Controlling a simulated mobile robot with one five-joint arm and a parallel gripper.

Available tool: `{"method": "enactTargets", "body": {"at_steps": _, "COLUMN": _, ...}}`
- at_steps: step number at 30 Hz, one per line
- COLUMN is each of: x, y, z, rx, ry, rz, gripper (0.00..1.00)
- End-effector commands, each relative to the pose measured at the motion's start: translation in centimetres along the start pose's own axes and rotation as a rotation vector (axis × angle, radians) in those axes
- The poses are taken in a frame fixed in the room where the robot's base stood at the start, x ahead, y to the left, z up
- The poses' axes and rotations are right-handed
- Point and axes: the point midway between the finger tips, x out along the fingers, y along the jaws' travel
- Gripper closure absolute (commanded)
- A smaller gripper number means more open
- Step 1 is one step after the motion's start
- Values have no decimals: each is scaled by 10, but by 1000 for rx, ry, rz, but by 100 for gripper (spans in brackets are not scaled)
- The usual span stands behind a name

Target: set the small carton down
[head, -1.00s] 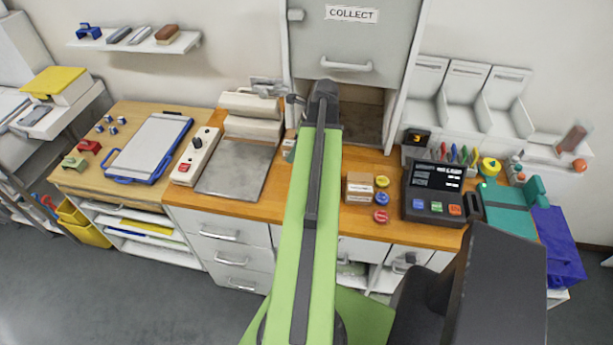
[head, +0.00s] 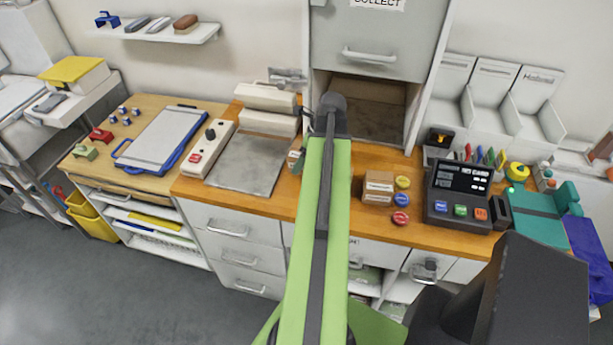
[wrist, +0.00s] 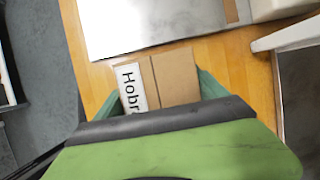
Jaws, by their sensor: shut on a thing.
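A small brown carton (wrist: 174,78) with a white label, partly readable as "Hobr", is between the two teal fingers of my gripper (wrist: 158,85) in the wrist view. The gripper is shut on it. Wooden counter (wrist: 98,78) shows around the carton; I cannot tell whether its underside touches the wood. In the head view my arm hides most of the gripper; a bit of the carton (head: 294,157) shows left of the arm, just right of the grey plate (head: 246,166). The plate (wrist: 150,22) also shows beyond the carton in the wrist view.
Another brown carton (head: 376,188) stands right of my arm, beside red, blue and yellow discs (head: 401,199). A card terminal (head: 459,195) is further right. The open COLLECT hatch (head: 373,105) is behind my arm.

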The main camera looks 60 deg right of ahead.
Motion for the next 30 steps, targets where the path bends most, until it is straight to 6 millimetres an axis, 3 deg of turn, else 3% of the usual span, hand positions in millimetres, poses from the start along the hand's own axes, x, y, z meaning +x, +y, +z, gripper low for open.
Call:
{"method": "enactTargets", "body": {"at_steps": 5, "x": 8, "y": 0, "z": -3, "rx": 0, "ry": 0, "rz": 0, "gripper": 70}}
{"method": "enactTargets", "body": {"at_steps": 11, "x": 39, "y": 0, "z": -16, "rx": -1, "ry": 0, "rz": 0, "gripper": 70}}
{"method": "enactTargets", "body": {"at_steps": 23, "x": 41, "y": 0, "z": -16, "rx": -1, "ry": 0, "rz": 0, "gripper": 70}}
{"method": "enactTargets", "body": {"at_steps": 24, "x": 39, "y": 0, "z": -15, "rx": -1, "ry": 0, "rz": 1, "gripper": 13}}
{"method": "enactTargets", "body": {"at_steps": 27, "x": 39, "y": 0, "z": -15, "rx": -2, "ry": 0, "rz": 1, "gripper": 0}}
{"method": "enactTargets", "body": {"at_steps": 30, "x": 39, "y": 0, "z": -15, "rx": -2, "ry": 0, "rz": 1, "gripper": 0}}
